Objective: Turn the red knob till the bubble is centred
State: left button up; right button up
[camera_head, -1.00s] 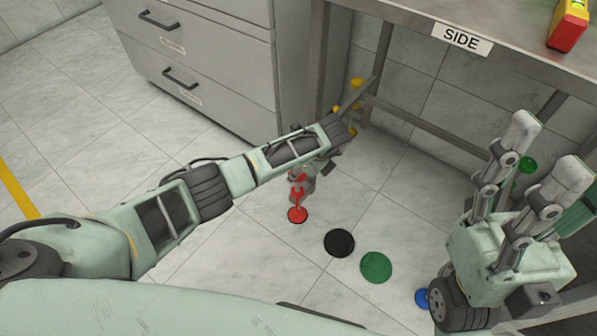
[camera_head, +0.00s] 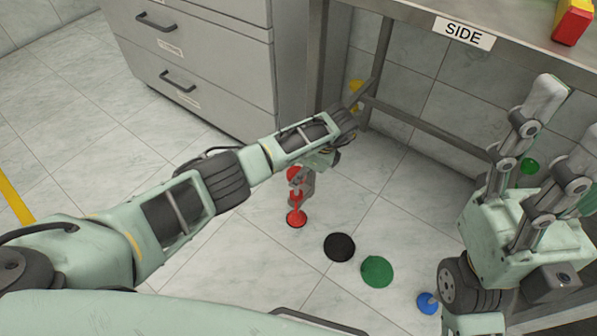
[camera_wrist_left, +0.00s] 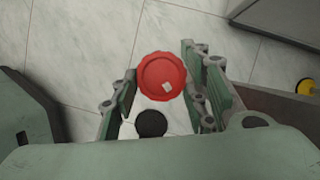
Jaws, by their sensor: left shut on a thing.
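The red knob (camera_head: 294,174) stands above a red disc (camera_head: 296,218) on the floor; it also shows from above in the wrist view (camera_wrist_left: 162,76), with a small pale mark on its top. My left gripper (camera_head: 305,183) reaches down around it, a finger on each side, and is shut on it. A yellow and red level (camera_head: 573,22) sits on the table at the top right edge; its bubble is out of view. My right gripper (camera_head: 566,128) is raised at the right, its fingers apart and empty.
A black disc (camera_head: 339,247), a green disc (camera_head: 377,271) and a blue piece (camera_head: 427,302) lie on the tiled floor. A grey drawer cabinet (camera_head: 205,60) and the metal table (camera_head: 480,22) with a SIDE label stand behind.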

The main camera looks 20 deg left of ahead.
pick_arm(q)
jog(key=shift+s+a+f, duration=0.1)
jog(key=o, duration=1)
jog(key=shift+o, duration=0.5)
